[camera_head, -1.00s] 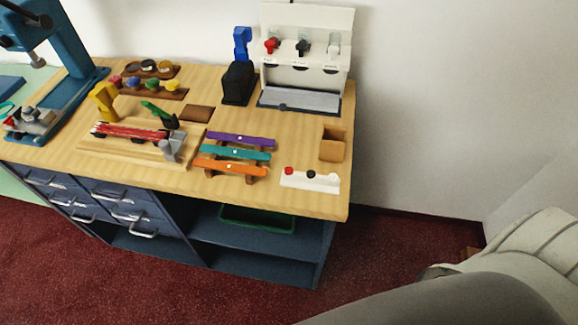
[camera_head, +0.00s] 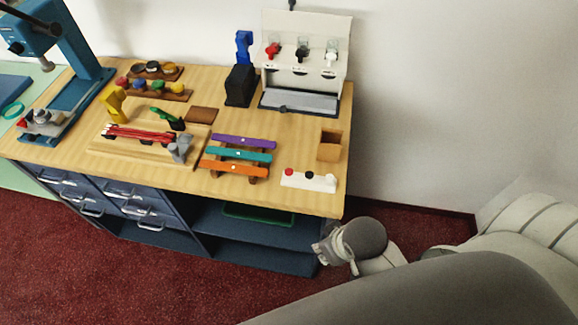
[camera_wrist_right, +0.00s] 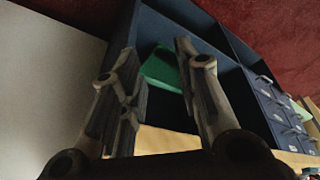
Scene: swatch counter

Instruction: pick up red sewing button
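Two small red pieces could be the red sewing button, and I cannot tell which. One red piece (camera_head: 290,171) sits at the left end of a white block (camera_head: 320,184) near the bench's front right, beside a black piece. Another red piece (camera_head: 122,82) is in a row of coloured pieces on a brown wooden rack (camera_head: 177,96) at the back left. My right gripper (camera_head: 322,252) is off the bench's front right corner, below the top. In the right wrist view, its fingers (camera_wrist_right: 156,50) are spread with nothing held between them. My left gripper is not in view.
The wooden bench top (camera_head: 285,122) carries purple, teal and orange bars (camera_head: 238,157), a small wooden box (camera_head: 329,146) and a white-backed stand (camera_head: 307,55). A green bin (camera_head: 258,214) is on the shelf below. Red floor is clear right of the bench.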

